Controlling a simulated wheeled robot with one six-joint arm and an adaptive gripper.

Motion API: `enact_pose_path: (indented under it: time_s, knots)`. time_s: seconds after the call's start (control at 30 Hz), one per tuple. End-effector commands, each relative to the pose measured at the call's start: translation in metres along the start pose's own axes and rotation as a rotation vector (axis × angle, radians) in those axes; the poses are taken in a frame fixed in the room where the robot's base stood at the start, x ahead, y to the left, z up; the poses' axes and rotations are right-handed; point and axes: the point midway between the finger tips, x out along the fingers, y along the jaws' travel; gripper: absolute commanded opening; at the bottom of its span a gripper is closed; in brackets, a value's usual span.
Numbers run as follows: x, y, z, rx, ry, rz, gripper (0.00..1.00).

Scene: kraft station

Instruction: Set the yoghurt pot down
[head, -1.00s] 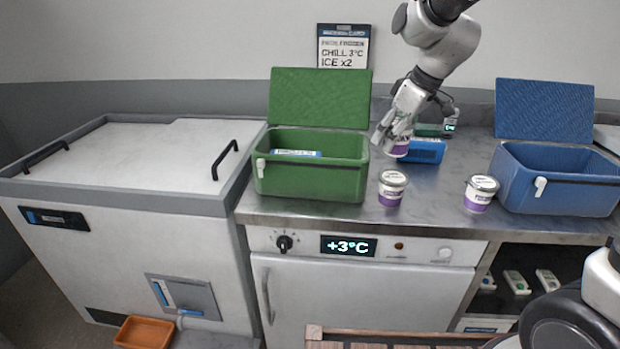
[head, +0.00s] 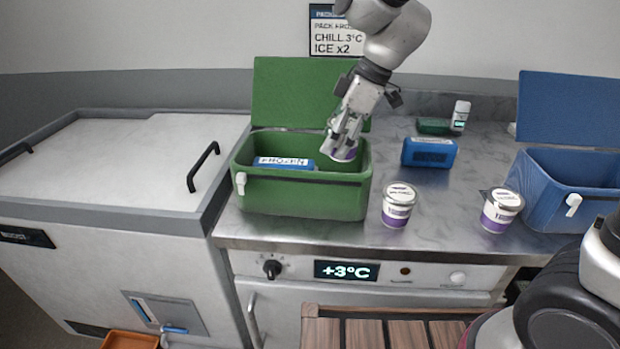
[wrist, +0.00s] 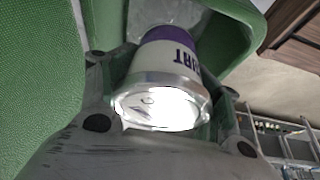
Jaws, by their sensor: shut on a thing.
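My gripper (head: 345,143) is shut on a yoghurt pot (head: 343,153), white with a purple band. It holds the pot at the right part of the open green box (head: 300,201), near its right wall. The pot's lower part is hidden in the head view. In the wrist view the pot (wrist: 172,75) shows its shiny lid towards the camera, between the fingers, with the green box (wrist: 40,70) around it. I cannot tell whether the pot touches the box floor. A blue pack marked FROZEN (head: 285,163) is in the green box, left of the pot.
Two more yoghurt pots (head: 398,206) (head: 501,211) stand on the steel counter (head: 440,212). A blue pack (head: 429,153), a dark green pack (head: 433,125) and a small white device (head: 460,116) stand further back. An open blue box (head: 565,190) is at the right. A chest freezer (head: 120,160) is at the left.

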Motion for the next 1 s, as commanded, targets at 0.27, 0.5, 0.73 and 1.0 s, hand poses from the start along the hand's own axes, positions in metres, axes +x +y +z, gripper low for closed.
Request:
enact_pose_path:
  time_s: [0.27,0.5,0.73,1.0]
  knots:
    - [0.048,-0.001,0.021,0.002,-0.004,-0.002,0.33]
    - [0.069,0.000,0.030,0.002,-0.003,-0.001,0.33]
    - [0.092,0.000,0.039,0.001,-0.002,0.000,0.33]
    - [0.093,0.000,0.040,0.001,-0.002,0.000,0.32]
